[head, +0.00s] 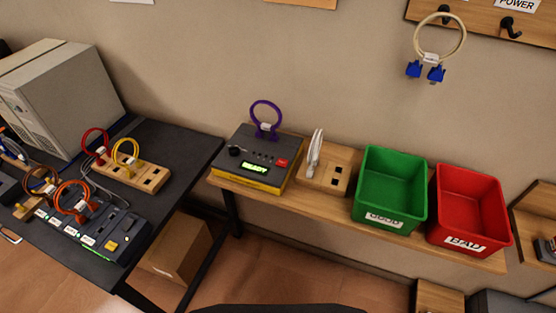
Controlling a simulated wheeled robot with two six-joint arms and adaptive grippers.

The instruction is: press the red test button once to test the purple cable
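The cable tester (233,160) is a dark grey box with a yellow lower edge on the wooden shelf. Its green display (255,168) reads READY. The red test button (282,162) is at the right of its sloped face and nothing covers it. The purple cable (266,104) stands up as a loop at the tester's back edge, with its ends down at the tester and a small white label. Whether both ends are fully seated is too small to tell. Neither of my grippers is in view.
Right of the tester stand a wooden holder (334,176) with a white cable, a green GOOD bin (392,210) and a red BAD bin (470,225). A beige cable (463,42) hangs above. The dark table (180,145) at left holds more cables and a computer (55,95).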

